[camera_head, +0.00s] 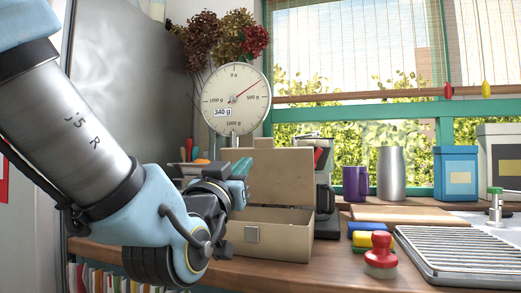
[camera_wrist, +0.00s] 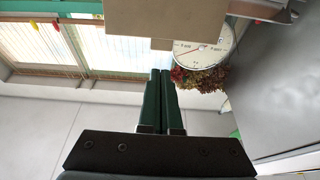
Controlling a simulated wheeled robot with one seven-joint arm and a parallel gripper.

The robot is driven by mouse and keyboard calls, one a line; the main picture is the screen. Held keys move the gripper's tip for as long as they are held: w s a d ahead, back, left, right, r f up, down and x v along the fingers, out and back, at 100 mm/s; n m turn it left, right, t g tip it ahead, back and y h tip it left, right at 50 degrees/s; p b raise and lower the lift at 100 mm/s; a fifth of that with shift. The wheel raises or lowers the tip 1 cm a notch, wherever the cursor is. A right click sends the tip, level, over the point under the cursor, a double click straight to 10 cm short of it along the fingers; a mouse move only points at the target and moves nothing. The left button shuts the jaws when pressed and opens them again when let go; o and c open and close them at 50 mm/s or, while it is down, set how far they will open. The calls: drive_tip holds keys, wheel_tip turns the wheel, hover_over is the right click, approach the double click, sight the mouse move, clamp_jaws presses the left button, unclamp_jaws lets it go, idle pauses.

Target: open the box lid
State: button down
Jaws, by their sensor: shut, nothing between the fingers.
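The tan box (camera_head: 285,238) stands on the wooden counter with a square plate on its front. Its lid (camera_head: 285,172) stands raised, about upright, at the back of the box, so the box is open. My gripper (camera_head: 242,167) is at the box's left, close to the lid's left edge; I cannot tell whether they touch. In the wrist view, the two dark green fingers (camera_wrist: 160,90) are together with nothing between them, and a tan panel (camera_wrist: 165,18), seemingly the lid, lies beyond their tips. The box's left side is partly hidden behind my arm.
A dial scale (camera_head: 236,98) stands behind the box. A coffee machine (camera_head: 322,165) is close behind its right side. A purple mug (camera_head: 355,183) stands farther back.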

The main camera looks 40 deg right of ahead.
sight(264, 140)
drive_tip(key=shift+p+x, duration=6.6)
drive_tip(key=shift+p, duration=2.05)
drive_tip(key=shift+w+d+r+b, duration=0.15)
drive_tip(key=shift+w+d+b, duration=0.35)
drive_tip(key=shift+b, duration=0.7)
drive_tip(key=shift+w+d+r+b, duration=0.25)
drive_tip(key=shift+d+r+b, duration=0.25)
drive_tip(key=shift+d+r, duration=0.1)
drive_tip(key=b+v, duration=0.4)
drive_tip(key=v, duration=0.6)
drive_tip(key=shift+s+a, duration=0.2)
drive_tip(key=shift+a, duration=0.1)
